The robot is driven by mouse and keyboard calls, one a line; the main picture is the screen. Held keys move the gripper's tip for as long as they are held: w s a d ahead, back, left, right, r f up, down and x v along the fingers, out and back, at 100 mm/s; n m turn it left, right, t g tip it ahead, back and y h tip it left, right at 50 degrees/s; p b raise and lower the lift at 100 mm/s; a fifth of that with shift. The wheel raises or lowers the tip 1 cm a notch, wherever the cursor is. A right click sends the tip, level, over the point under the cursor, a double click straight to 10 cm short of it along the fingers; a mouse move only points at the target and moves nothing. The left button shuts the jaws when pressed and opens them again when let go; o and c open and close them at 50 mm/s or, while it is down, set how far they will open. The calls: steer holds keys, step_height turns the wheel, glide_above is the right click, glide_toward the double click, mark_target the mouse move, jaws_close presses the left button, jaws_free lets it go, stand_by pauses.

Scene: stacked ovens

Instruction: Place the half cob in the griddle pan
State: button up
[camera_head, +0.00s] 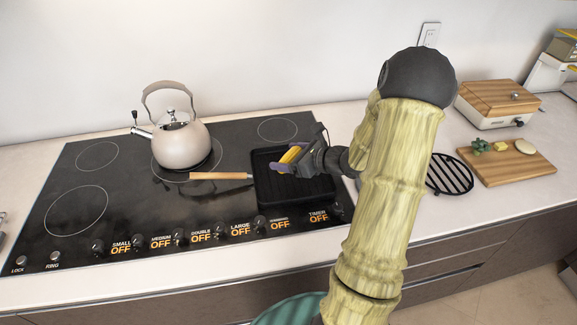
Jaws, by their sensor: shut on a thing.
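The half cob (291,154) is yellow and sits between the fingers of my gripper (290,160). My gripper is shut on it and holds it over the griddle pan. The griddle pan (267,192) is black and square, with a wooden handle (221,176) pointing left. It sits on the right part of the cooktop. My gripper and arm hide part of the pan's right side. I cannot tell how high the cob is above the pan's surface.
A beige kettle (183,146) stands on the cooktop (120,205), left of the pan. Right of my arm lie a round black rack (450,174) and a cutting board (505,172) with food on it. A wooden-topped box (498,98) stands behind the board.

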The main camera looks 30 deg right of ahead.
steer(key=shift+f, duration=1.85)
steer(key=shift+f, duration=0.1)
steer(key=o, duration=1)
steer(key=shift+o, duration=0.2)
